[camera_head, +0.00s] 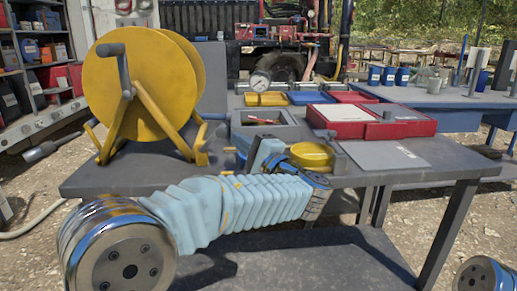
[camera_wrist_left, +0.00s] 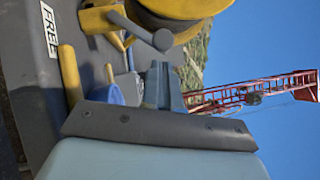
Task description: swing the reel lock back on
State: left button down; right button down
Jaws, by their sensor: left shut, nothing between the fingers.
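A yellow reel (camera_head: 150,85) stands on the grey table at the left, on a yellow frame with a grey crank handle (camera_head: 123,72). A small grey and yellow piece (camera_head: 203,148) is at the right foot of the frame; I cannot tell surely whether it is the reel lock. My left gripper (camera_head: 264,152) is shut and empty, right of the reel and apart from it. My right gripper is out of view.
A grey tray (camera_head: 265,132), a red case (camera_head: 370,122) and a flat grey panel (camera_head: 385,154) lie behind my left arm. A yellow round thing (camera_head: 312,154) is close by the wrist. The table's front left is bare.

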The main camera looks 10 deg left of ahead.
pick_arm(q)
jog(key=shift+a+r, duration=0.15)
jog(key=shift+a, duration=0.45)
jog(key=shift+s, duration=0.1)
jog(key=s+a+r+n+g+h+b, duration=0.1)
jog(key=s+a+r+n+g+h, duration=0.1)
jog(key=a+r+n+h, duration=0.3)
jog(key=a+n+g, duration=0.1)
jog(key=a+n, duration=0.1)
jog(key=n, duration=0.1)
jog(key=shift+a+r, duration=0.25)
dwell(0.5)
jog(key=shift+r, duration=0.1)
jog(key=shift+r+p, duration=0.55)
jog(key=shift+r, duration=0.15)
